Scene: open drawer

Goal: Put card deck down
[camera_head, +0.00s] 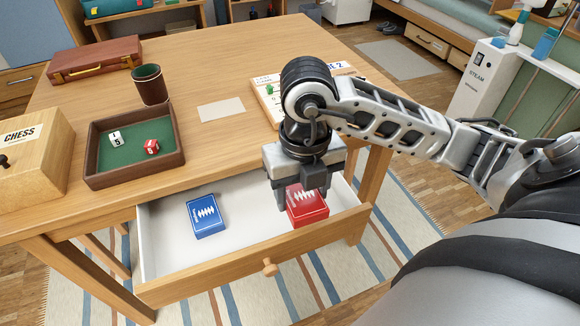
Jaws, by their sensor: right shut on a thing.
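A red card deck (308,209) is in my right gripper (303,200), over the right part of the open drawer (164,246). The gripper points down and is shut on the deck, hiding part of its top. I cannot tell whether the deck touches the drawer floor. A blue card deck (205,216) lies flat in the left-middle part of the white drawer. The drawer has a round wooden knob (270,267) on its front. My left gripper is not in view.
On the wooden table (205,75) are a green-lined dice tray (178,167) with two dice, a dark cup (150,85), a chess box (33,150), a brown case (95,60), a pale card (221,109) and a board (268,100) behind my right wrist. The drawer floor between the decks is clear.

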